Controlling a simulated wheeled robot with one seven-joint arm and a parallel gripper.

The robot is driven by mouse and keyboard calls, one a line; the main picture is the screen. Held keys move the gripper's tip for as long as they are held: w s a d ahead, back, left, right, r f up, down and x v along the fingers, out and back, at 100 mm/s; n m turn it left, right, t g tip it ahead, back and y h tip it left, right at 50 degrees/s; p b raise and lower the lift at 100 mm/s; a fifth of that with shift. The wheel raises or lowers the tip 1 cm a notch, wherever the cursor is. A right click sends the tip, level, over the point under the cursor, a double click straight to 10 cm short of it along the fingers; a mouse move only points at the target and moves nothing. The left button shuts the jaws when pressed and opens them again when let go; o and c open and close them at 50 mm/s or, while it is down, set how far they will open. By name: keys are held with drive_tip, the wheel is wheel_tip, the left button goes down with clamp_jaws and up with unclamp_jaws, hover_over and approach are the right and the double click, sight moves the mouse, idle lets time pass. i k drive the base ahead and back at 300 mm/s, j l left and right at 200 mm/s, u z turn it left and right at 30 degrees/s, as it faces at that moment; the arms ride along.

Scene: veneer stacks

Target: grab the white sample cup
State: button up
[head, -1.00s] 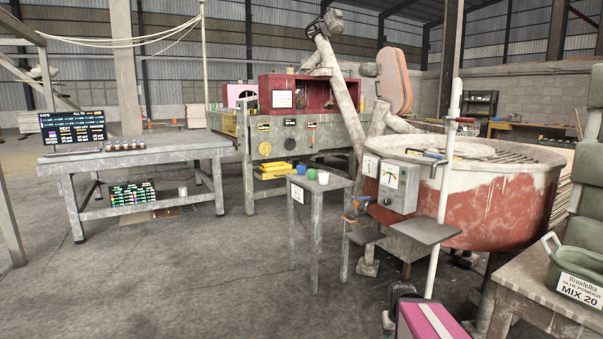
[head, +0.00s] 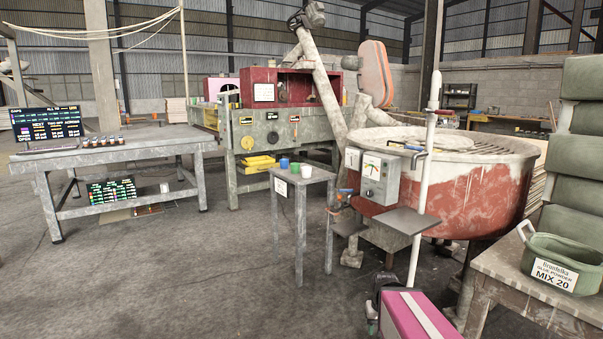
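The white sample cup (head: 306,170) stands upright on top of a small, tall grey stand (head: 312,178) near the middle of the head view. It is at the right end of a short row, beside a green cup (head: 294,167) and a blue cup (head: 284,163). The cups are small in the picture, and I cannot see what is inside them. My gripper is not in view.
A red mixing tub (head: 480,195) with a control box (head: 376,178) stands right of the stand. A white pole with a grey shelf (head: 403,221) and a pink case (head: 415,315) are in front. A grey workbench (head: 110,155) is left.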

sight(307, 171)
drive_tip(key=i+j, duration=0.65)
drive_tip(key=i+u, duration=0.05)
drive_tip(key=i, duration=0.05)
